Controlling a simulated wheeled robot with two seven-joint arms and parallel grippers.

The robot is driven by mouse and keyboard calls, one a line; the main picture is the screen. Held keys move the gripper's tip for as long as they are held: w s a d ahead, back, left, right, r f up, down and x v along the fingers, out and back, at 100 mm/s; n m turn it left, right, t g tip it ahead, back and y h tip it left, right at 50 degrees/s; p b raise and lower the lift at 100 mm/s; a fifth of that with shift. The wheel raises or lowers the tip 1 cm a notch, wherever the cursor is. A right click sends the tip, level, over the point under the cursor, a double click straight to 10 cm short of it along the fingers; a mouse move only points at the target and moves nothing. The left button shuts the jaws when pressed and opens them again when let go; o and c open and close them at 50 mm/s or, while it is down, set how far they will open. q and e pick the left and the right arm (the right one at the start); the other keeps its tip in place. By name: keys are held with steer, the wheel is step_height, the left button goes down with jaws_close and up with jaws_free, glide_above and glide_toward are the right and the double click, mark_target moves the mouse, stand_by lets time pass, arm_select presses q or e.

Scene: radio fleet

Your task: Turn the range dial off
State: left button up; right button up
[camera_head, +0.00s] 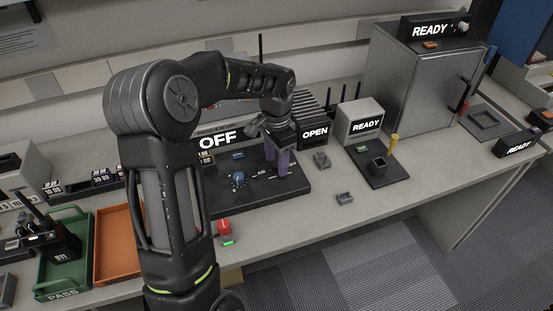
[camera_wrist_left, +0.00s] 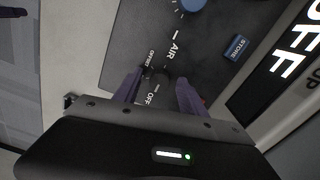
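A black panel (camera_head: 265,193) lies on the bench with a blue dial (camera_head: 238,178), a small blue button (camera_head: 238,155) and white print. My left gripper (camera_head: 283,165) points down over the panel's right part, right of the blue dial. In the left wrist view my purple fingers (camera_wrist_left: 160,92) are apart, with a small dark knob (camera_wrist_left: 160,78) between them, near "AIR" and "OFF" print. I cannot tell whether they touch it. The blue dial (camera_wrist_left: 192,4) is cut by the top edge. Which dial is the range dial is unclear.
A red-topped switch (camera_head: 225,229) sits near the front edge. Green (camera_head: 66,250) and orange (camera_head: 118,240) trays are at left. The bench front at right is mostly clear.

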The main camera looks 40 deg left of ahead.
mark_target(276, 163)
arm_select(q)
steer(key=shift+r, duration=0.1)
step_height(276, 163, up, 8)
steer(key=shift+f, duration=0.2)
stand_by(0.4)
stand_by(0.4)
